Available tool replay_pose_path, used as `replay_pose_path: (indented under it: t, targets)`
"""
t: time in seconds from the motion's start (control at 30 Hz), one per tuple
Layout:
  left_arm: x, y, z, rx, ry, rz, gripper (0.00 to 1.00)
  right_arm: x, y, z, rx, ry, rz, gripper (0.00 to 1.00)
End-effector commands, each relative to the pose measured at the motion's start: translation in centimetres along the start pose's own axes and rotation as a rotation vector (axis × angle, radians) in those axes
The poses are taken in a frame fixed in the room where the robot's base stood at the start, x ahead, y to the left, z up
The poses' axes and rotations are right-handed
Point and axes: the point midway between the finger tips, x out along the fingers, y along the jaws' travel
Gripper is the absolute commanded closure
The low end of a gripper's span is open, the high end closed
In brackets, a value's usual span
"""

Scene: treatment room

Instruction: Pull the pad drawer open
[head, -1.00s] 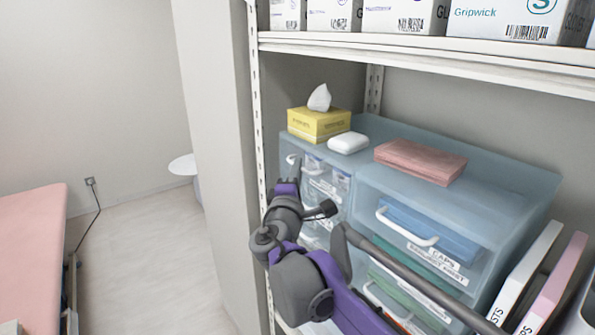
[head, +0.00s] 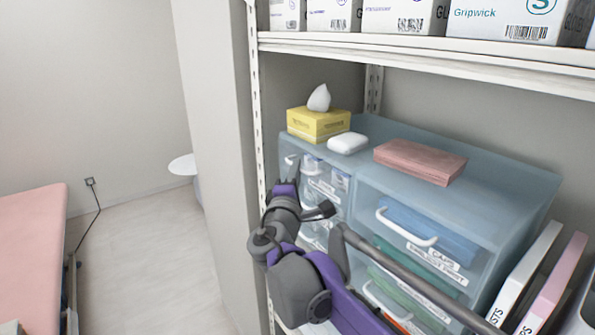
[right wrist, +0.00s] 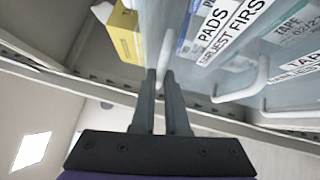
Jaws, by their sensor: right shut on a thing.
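The pad drawer (right wrist: 190,50) is a small clear drawer at the upper left of the translucent blue drawer unit. Its white label, reading PADS, shows in the right wrist view. Its white handle (right wrist: 165,52) runs to the fingertips of my right gripper (right wrist: 163,76), which is shut on it. In the head view the right gripper (head: 294,168) is at the upper left front of the unit, and my wrist hides part of the small drawers. I cannot tell whether the drawer stands slightly out. My left gripper is not in view.
A yellow tissue box (head: 318,124), a white packet (head: 348,143) and folded pink cloths (head: 420,161) lie on the unit. The caps drawer (head: 440,228) is to the right. A shelf post (head: 257,150) stands close left. Open floor (head: 150,250) lies beyond.

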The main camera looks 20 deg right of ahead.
Motion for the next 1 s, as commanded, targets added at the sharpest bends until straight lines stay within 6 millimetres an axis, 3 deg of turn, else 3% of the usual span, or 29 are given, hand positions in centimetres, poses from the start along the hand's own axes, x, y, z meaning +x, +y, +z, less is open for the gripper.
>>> replay_pose_path:
  t: [0.27, 0.7, 1.0]
  targets:
    - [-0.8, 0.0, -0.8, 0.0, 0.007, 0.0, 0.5, -2.9, 1.0, -3.0, 0.004, 0.006, 0.001, 1.0]
    - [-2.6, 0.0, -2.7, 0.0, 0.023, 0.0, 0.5, -10.5, 3.2, -10.6, 0.004, 0.006, 0.001, 1.0]
    - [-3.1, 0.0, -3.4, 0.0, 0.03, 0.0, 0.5, -13.8, 4.0, -13.9, 0.001, 0.003, 0.001, 1.0]
